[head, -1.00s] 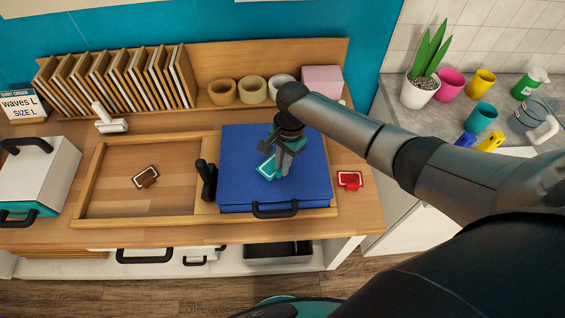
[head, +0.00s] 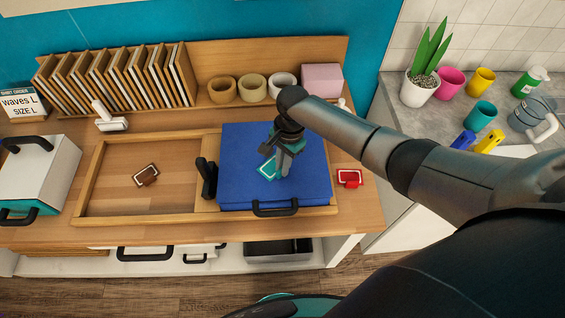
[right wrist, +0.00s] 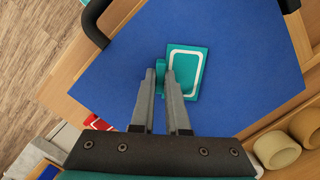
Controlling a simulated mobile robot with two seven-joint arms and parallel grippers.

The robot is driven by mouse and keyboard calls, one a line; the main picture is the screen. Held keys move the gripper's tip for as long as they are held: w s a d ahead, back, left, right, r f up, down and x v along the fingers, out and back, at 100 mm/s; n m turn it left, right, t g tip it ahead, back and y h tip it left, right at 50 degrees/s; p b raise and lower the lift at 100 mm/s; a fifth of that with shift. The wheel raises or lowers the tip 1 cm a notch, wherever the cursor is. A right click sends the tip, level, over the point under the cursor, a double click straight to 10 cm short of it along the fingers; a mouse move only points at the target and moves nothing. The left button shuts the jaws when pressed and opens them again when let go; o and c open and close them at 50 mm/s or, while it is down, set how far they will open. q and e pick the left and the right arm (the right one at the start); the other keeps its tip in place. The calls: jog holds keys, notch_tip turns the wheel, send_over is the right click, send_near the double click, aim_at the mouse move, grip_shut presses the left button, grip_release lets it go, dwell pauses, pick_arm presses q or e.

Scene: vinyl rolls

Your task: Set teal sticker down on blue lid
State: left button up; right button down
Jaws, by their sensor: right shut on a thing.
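The teal sticker (head: 268,170), a flat card with a white outline, is over the middle of the blue lid (head: 240,145). My right gripper (head: 282,171) points down and is shut on the sticker's raised teal tab. In the right wrist view the fingers (right wrist: 161,80) pinch the tab, and the sticker (right wrist: 186,73) lies flat beside them, with blue lid (right wrist: 240,60) all around. Whether the sticker touches the lid or hovers just above it I cannot tell. My left gripper is not in view.
A red sticker (head: 349,178) lies right of the lid, and a brown one (head: 147,175) lies in the wooden frame (head: 90,178) at left. Black handles (head: 207,178) stand at the lid's left and front.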

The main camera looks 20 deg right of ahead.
grip_release()
dwell(0.8)
jog(key=shift+w+d+r+p, duration=0.1)
jog(key=shift+d+r+p, duration=0.05)
jog(key=shift+r+p, duration=1.15)
jog(key=shift+r, duration=0.4)
jog(key=shift+w+d+r, duration=0.1)
jog(key=shift+d+r, duration=0.05)
jog(key=shift+r, duration=0.8)
jog(key=shift+w+d+r, duration=0.1)
jog(key=shift+d+r, duration=0.05)
jog(key=shift+r, duration=0.75)
jog(key=shift+d+r, duration=0.15)
jog(key=shift+r, duration=0.8)
